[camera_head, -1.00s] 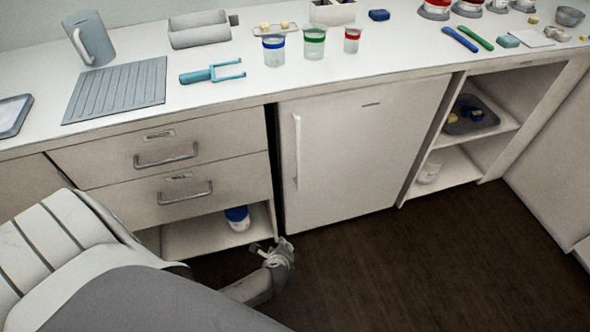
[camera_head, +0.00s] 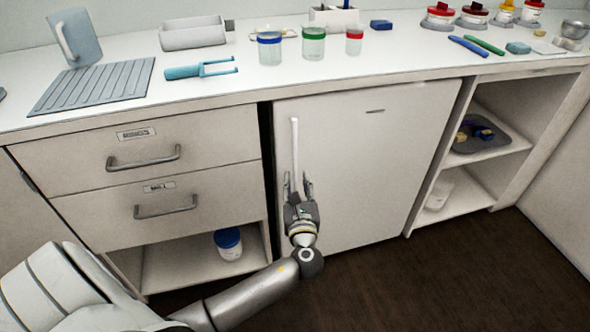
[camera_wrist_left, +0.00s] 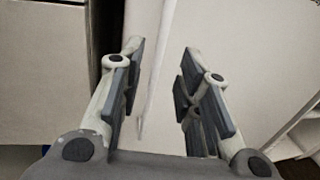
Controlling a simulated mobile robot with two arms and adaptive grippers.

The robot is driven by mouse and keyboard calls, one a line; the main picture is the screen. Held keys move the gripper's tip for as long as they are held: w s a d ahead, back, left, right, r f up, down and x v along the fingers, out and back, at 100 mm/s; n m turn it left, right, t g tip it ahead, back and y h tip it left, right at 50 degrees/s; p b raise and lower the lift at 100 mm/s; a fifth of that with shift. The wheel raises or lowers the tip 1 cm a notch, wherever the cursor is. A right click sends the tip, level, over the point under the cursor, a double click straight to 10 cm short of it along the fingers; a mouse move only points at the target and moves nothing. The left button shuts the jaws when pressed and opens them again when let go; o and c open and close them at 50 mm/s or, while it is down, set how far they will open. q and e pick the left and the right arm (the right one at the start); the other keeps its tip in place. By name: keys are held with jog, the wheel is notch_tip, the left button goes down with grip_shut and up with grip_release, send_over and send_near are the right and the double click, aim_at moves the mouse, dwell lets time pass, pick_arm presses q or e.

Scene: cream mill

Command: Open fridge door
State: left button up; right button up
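The fridge door (camera_head: 365,165) is a plain white panel under the counter, and it is shut. Its white vertical handle (camera_head: 295,147) runs along the door's left edge. My left gripper (camera_head: 299,180) is open at the handle's lower end, with its fingers pointing up. In the left wrist view, the handle (camera_wrist_left: 155,75) shows between the two open fingers (camera_wrist_left: 160,70), and neither finger is visibly closed on it. The handle's lower part is partly hidden by the gripper in the head view. My right gripper is not in view.
Drawers with metal handles (camera_head: 144,160) stand left of the fridge, above an open shelf with a blue-lidded jar (camera_head: 228,243). Open shelves with a grey tray (camera_head: 480,139) are on the right. The dark floor (camera_head: 430,270) in front is clear. Cups and tools stand on the counter (camera_head: 400,62).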

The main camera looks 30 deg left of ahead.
aim_at(295, 168)
pick_arm(q)
jog(key=b+x, duration=0.1)
jog(key=x, duration=0.6)
jog(key=shift+w+a, duration=0.1)
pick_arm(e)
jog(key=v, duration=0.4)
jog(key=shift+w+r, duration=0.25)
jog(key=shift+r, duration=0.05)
pick_arm(q)
jog(key=shift+c, duration=0.5)
grip_shut()
